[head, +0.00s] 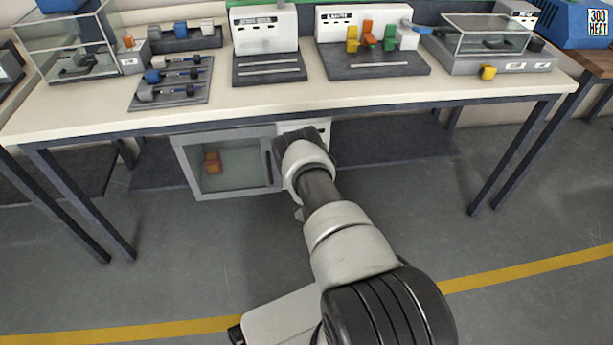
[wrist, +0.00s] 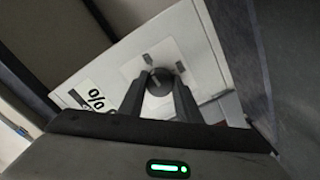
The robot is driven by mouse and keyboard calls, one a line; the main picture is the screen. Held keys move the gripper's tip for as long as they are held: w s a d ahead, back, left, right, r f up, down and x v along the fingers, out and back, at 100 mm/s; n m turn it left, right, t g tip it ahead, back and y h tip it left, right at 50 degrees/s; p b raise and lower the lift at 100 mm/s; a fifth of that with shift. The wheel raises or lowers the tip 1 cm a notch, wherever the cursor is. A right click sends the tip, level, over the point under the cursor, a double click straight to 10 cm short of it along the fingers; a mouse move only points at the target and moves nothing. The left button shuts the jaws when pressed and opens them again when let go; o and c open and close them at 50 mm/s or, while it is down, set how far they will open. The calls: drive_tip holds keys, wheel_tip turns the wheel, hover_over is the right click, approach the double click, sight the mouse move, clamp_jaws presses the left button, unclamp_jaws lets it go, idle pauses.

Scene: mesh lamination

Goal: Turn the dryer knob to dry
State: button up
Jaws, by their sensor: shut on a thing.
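The dryer (head: 232,187) stands under the bench, a pale box with a glass door and an orange-red block seen inside. Its white control panel (head: 300,126) is at its right side, mostly behind my arm in the head view. In the wrist view the panel (wrist: 205,45) appears tilted, with a dark round knob (wrist: 160,82) on it. Small dark marks show on the panel above the knob. My gripper (wrist: 160,90) has its two fingers on either side of the knob, shut on it. The head view hides the knob and fingertips behind my arm.
The bench top (head: 215,110) overhangs the dryer, with dark legs (head: 75,200) at its sides. A low dark shelf (head: 395,140) lies right of the dryer. Scales, tool racks and glass cases stand on the bench. The grey floor in front is clear, with a yellow line (head: 530,265).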

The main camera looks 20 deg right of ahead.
idle(0.4)
drive_tip(key=o, duration=1.1)
drive_tip(key=shift+c, duration=0.2)
